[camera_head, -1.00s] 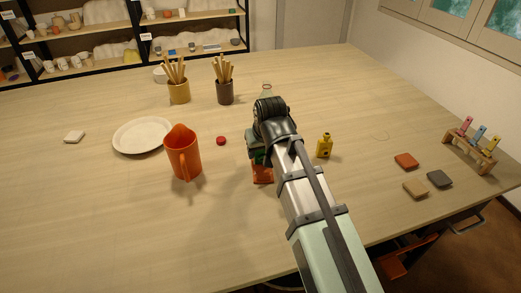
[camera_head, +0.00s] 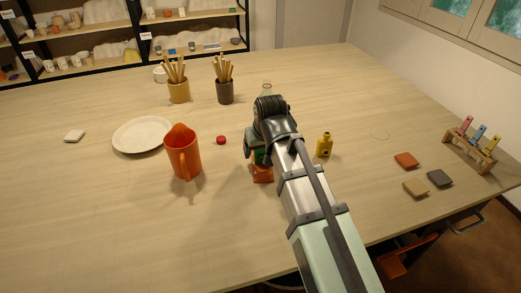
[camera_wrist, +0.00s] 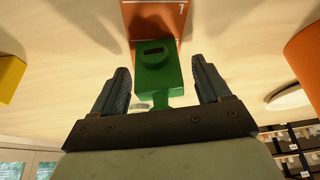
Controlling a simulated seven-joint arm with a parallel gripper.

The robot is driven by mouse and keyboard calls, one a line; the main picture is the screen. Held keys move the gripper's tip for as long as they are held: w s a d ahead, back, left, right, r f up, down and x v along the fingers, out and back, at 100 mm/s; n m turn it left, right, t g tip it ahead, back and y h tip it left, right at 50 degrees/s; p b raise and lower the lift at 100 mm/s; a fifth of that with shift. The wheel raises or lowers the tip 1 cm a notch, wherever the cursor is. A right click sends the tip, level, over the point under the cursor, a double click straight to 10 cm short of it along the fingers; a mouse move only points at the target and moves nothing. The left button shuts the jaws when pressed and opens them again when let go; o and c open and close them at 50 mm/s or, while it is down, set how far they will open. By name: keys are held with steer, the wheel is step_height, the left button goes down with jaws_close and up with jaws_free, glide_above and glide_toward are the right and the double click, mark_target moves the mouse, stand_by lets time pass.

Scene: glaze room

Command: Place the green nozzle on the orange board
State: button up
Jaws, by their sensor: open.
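The green nozzle (camera_wrist: 158,78) is in the middle of the wrist view, between my gripper's two fingers (camera_wrist: 160,68), with a gap on each side. My gripper is open. The orange board (camera_wrist: 155,22) shows at the top of that view, and the nozzle overlaps its near edge. In the head view the board (camera_head: 262,175) is partly hidden by my arm, and a bit of the green nozzle (camera_head: 260,157) shows just above it beside my gripper (camera_head: 251,152). Whether the nozzle's whole underside rests on the board is hidden.
An orange pitcher (camera_head: 184,158) and a small red disc (camera_head: 221,140) are left of my gripper; a yellow bottle (camera_head: 324,146) is to the right. A white plate (camera_head: 128,136) stands farther left. The front left table (camera_head: 90,220) is clear.

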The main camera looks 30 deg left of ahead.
steer(key=v, duration=1.1)
steer(key=shift+r, duration=0.3)
steer(key=shift+s+d, duration=0.1)
